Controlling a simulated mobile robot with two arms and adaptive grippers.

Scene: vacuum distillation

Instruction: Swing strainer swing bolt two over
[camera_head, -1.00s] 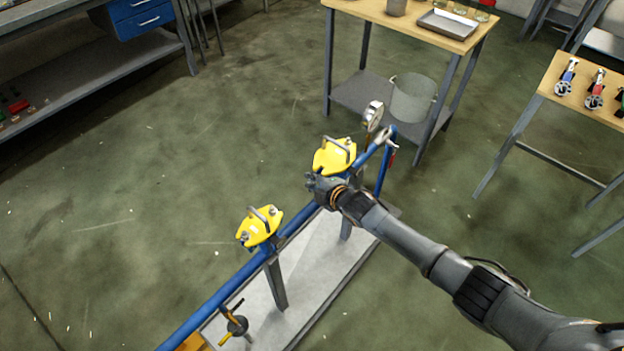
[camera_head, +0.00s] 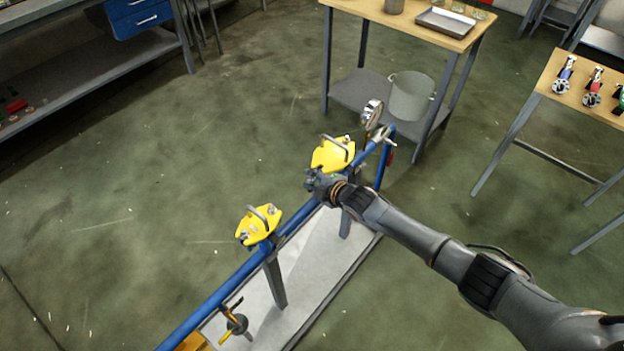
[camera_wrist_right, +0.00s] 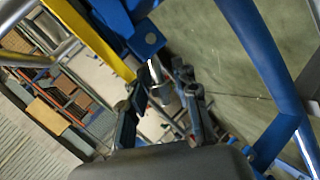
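Two yellow strainer covers with grey handles sit on the blue pipe. The far cover (camera_head: 333,155) is beside my right gripper (camera_head: 313,181); the near cover (camera_head: 259,225) is free of it, with small grey bolt ends at its edges. In the right wrist view, a silver swing bolt (camera_wrist_right: 161,88) stands between the two dark fingers of my right gripper (camera_wrist_right: 165,85), below a blue lug and a yellow edge. The fingers look open around the bolt; firm contact does not show. My left gripper is out of view.
The blue pipe (camera_head: 215,301) runs diagonally over a pale base plate (camera_head: 318,262). A round gauge (camera_head: 372,113) stands beyond the far cover. A wooden table (camera_head: 395,18) with a bucket (camera_head: 410,96) on its lower shelf is behind. Open floor lies to the left.

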